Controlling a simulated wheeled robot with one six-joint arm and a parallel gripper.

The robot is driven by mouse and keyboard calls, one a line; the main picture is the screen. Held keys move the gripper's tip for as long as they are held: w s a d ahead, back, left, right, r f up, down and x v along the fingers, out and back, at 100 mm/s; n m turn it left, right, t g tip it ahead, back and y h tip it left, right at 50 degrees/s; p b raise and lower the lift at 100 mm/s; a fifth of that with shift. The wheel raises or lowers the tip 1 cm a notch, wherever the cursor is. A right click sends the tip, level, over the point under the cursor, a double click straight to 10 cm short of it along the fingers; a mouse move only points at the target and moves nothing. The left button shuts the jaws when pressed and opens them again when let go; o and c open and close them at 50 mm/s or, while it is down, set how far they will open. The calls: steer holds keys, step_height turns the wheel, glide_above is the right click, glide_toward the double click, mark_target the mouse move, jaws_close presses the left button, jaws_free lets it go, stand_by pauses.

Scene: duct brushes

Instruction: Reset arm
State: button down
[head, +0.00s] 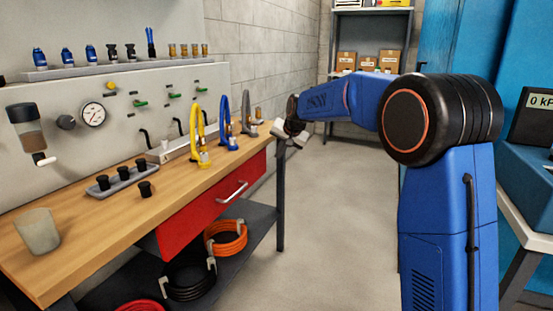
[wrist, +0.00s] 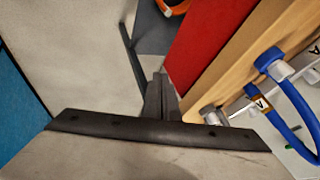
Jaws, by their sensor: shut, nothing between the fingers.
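My blue arm reaches from the right across the aisle toward the far right end of the wooden bench. My gripper (head: 283,133) hangs off that end of the bench, near its corner, and holds nothing. In the wrist view my gripper (wrist: 162,78) points down, its two dark fingers together, over the floor beside the bench edge. The wooden bench top (head: 110,222) shows in the head view, and its edge (wrist: 212,62) runs diagonally in the wrist view.
A red drawer (head: 205,205) is below. The floor (head: 335,220) between bench and my arm is clear.

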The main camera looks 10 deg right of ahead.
steer(key=s+d+r+n, duration=0.1)
steer(key=s+d, duration=0.3)
steer(key=s, duration=0.6)
steer(key=s+d+r+g+h, duration=0.1)
steer(key=s+d+r, duration=0.15)
steer(key=s, duration=0.65)
steer(key=s+d+n, duration=0.1)
steer(key=s+d, duration=0.4)
steer(key=s, duration=0.5)
steer(key=s+d+f+n, duration=0.1)
steer(key=s+f, duration=0.3)
steer(key=s, duration=0.6)
steer(key=s+d+f+h, duration=0.1)
steer(key=s+d+f, duration=0.2)
steer(key=s, duration=0.7)
steer(key=s+d+f+n+g, duration=0.1)
steer(key=s+f, duration=0.4)
steer(key=s, duration=0.5)
steer(key=shift+s+d+n+h, duration=0.2)
steer(key=shift+d+n+h, duration=0.1)
steer(key=shift+d, duration=0.4)
